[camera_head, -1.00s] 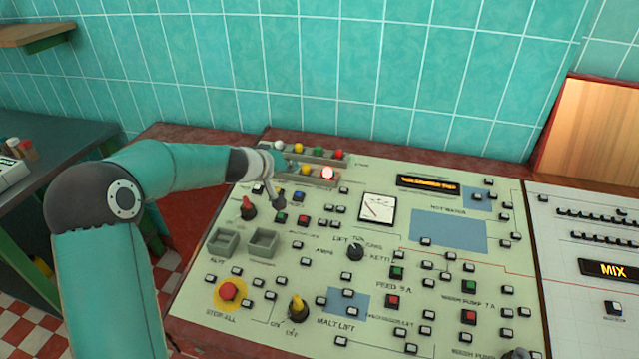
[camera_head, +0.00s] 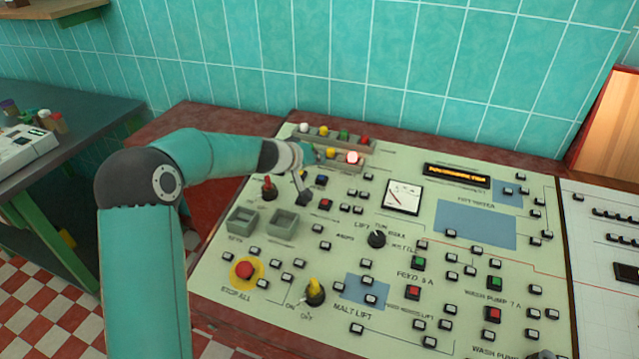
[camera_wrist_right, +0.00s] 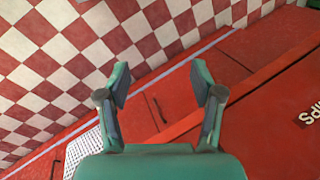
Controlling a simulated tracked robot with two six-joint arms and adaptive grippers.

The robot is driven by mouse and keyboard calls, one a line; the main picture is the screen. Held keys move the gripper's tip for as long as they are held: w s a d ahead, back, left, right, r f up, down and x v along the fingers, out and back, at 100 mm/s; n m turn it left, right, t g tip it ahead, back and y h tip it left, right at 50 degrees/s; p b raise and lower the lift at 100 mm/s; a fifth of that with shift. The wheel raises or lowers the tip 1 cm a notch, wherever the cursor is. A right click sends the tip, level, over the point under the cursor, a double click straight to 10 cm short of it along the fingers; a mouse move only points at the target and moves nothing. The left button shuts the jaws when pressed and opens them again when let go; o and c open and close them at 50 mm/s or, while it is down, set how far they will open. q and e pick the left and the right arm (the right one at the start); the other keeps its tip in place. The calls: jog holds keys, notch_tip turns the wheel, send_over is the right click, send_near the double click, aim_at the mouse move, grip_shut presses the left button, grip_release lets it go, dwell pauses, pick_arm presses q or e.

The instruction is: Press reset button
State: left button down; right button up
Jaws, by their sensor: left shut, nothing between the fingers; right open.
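A pale green control panel (camera_head: 400,262) carries many buttons, and I cannot read which label says reset. My left gripper (camera_head: 304,199) is shut and empty, pointing down at the panel's upper left. It covers the spot just left of a small red button (camera_head: 326,203) and below a blue button (camera_head: 321,179). I cannot tell whether its tip touches the panel. A round lit button (camera_head: 353,157) glows white-red in the raised strip behind. My right gripper (camera_wrist_right: 160,85) is open and empty in the right wrist view, over red surfaces.
A red lever switch (camera_head: 267,187) stands close left of the left gripper. A dial meter (camera_head: 404,196) is to the right. A tiled wall (camera_head: 430,70) rises behind.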

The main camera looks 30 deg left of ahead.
aim_at(319, 180)
pick_arm(q)
jog(key=shift+w+a+f+b, duration=0.1)
jog(key=shift+w+f+b, duration=0.1)
jog(key=shift+f+b, duration=0.65)
jog(key=shift+w+f+b, duration=0.2)
jog(key=shift+f+b, duration=0.3)
jog(key=shift+f, duration=0.6)
jog(key=shift+w+f+b, duration=0.1)
jog(key=shift+f+b, duration=0.2)
jog(key=shift+b, duration=0.1)
jog(key=shift+f+b, duration=0.4)
dwell(0.4)
jog(key=shift+r, duration=0.1)
jog(key=shift+r+p, duration=0.5)
jog(key=shift+r, duration=0.2)
